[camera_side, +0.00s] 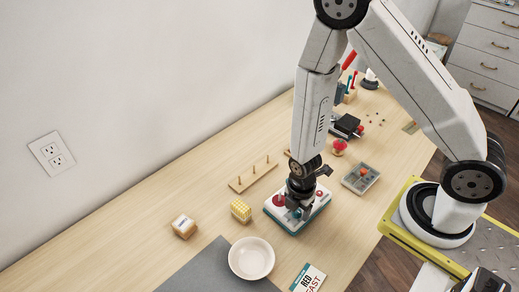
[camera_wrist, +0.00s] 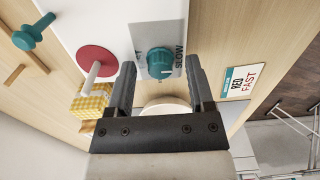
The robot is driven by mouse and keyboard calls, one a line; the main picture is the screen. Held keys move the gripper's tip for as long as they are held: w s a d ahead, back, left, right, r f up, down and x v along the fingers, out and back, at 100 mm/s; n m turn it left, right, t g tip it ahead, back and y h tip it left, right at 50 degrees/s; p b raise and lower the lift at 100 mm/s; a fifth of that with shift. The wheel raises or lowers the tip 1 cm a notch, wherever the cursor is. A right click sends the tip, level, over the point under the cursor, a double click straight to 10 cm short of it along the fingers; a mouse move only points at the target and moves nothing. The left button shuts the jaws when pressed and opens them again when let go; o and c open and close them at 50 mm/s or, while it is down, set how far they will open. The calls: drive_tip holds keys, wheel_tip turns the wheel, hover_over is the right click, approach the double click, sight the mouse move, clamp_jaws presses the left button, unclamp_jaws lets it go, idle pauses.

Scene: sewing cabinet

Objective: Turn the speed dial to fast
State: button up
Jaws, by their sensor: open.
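The teal speed dial (camera_wrist: 159,62) sits on a grey panel (camera_wrist: 160,28) of a white machine with a teal base (camera_side: 314,214). The word SLOW is readable beside the dial, on its right in the wrist view; a label at its left is too faint to read. Where the dial points is hard to tell. My gripper (camera_wrist: 161,74) is open, with its fingers on either side of the dial and visible gaps to it. In the side view my gripper (camera_side: 297,209) is down at the machine and hides the dial.
A red disc (camera_wrist: 97,60) on a white spindle stands close left of my fingers, with a yellow checked block (camera_wrist: 92,103) beyond. A card reading RED FAST (camera_side: 308,278), a white bowl (camera_side: 251,258), a peg rack (camera_side: 252,176) and a grey tray (camera_side: 361,178) surround the machine.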

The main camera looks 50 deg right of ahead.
clamp_jaws()
